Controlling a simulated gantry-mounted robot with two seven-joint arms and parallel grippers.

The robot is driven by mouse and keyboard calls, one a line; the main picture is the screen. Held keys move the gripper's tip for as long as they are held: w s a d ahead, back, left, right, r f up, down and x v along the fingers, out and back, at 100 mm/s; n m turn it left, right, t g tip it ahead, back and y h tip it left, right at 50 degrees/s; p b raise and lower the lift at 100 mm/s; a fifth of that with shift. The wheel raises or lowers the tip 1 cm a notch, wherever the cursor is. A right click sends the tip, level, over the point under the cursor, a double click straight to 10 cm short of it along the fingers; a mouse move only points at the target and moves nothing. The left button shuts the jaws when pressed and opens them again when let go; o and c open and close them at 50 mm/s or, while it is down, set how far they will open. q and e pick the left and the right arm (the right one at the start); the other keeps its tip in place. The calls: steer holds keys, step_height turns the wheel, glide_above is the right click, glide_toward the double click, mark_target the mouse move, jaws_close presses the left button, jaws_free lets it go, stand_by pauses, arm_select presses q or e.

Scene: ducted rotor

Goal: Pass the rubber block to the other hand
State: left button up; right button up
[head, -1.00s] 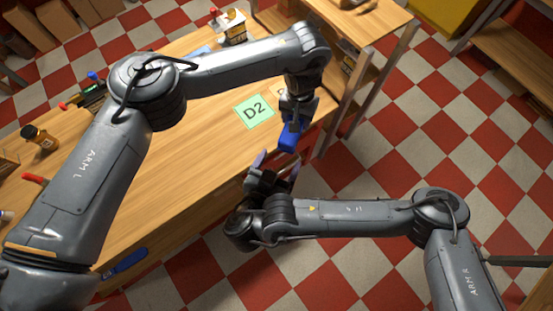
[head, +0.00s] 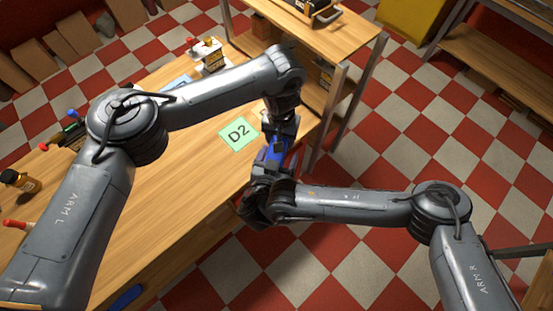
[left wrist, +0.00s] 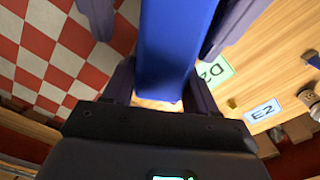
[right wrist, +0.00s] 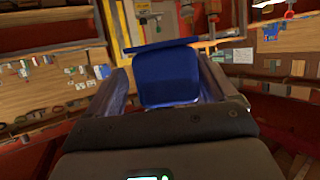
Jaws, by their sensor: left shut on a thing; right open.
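The blue rubber block (head: 277,149) is held in the air beside the table's right edge. My left gripper (head: 279,140) is shut on its upper end. In the left wrist view the block (left wrist: 175,45) extends away between the left fingers. My right gripper (head: 268,164) is open just below, its fingers on either side of the block's lower end. The right wrist view shows the block (right wrist: 168,78) between the spread right fingers. Whether either right finger touches the block I cannot tell.
The wooden table (head: 180,195) lies left of the grippers, with a green D2 card (head: 239,134) close by. A wooden shelf unit (head: 345,45) stands behind on the right. The checkered floor (head: 440,140) to the right is open.

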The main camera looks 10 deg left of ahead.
steer(key=shift+c, duration=0.4)
arm_select(q)
steer(key=shift+a, duration=0.1)
arm_select(e)
steer(key=shift+d, duration=0.1)
steer(key=c, duration=1)
arm_select(q)
steer(key=o, duration=1.2)
arm_select(e)
steer(key=shift+c, duration=0.3)
arm_select(q)
steer(key=shift+r, duration=0.1)
